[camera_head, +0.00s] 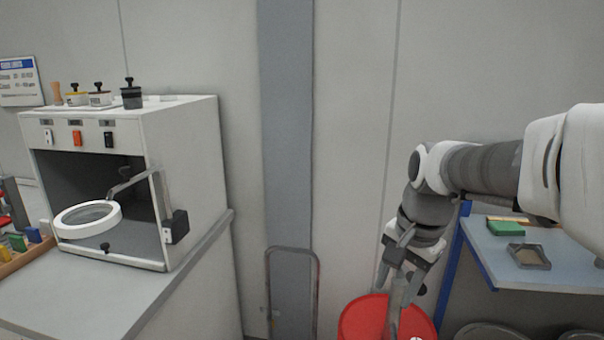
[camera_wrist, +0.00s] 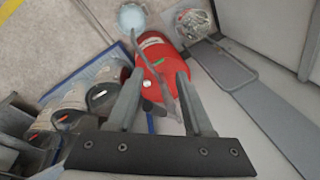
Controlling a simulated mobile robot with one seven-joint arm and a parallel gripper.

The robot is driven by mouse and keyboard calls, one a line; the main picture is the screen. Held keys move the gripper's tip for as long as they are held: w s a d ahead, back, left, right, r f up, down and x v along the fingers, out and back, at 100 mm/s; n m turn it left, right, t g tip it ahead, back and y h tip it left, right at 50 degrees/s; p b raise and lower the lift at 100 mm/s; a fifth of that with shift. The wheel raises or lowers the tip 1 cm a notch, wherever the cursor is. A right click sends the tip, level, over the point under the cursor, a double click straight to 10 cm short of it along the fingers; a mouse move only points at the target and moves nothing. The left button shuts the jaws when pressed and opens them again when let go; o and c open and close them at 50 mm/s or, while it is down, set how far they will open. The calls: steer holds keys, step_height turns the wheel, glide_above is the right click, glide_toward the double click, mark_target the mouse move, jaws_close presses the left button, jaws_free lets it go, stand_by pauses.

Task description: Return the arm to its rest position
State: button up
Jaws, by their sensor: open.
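My arm reaches in from the right in the head view and bends down at the wrist. My gripper (camera_head: 401,278) points downward, above or in front of a red bin (camera_head: 362,318). In the wrist view my gripper (camera_wrist: 158,76) has its two fingers spread apart, with no object clearly held between them. A thin dark strip (camera_wrist: 152,62) shows between the fingers against the red bin (camera_wrist: 154,45); I cannot tell what it is or how far away it lies.
A blue-framed bench (camera_head: 545,272) with a green block (camera_head: 505,228) and a grey tray (camera_head: 528,257) stands at right, close to my arm. A white cabinet (camera_head: 200,140) stands on a counter at left. A grey folded frame (camera_head: 292,252) leans at the wall.

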steer(key=s+a+r+n+t+p, duration=0.1)
steer(key=s+r+n+t+p, duration=0.2)
steer(key=s+n, duration=0.6)
steer(key=s+r, duration=0.1)
steer(key=s, duration=0.5)
steer(key=shift+a+h+p, duration=0.3)
steer(key=shift+h, duration=0.1)
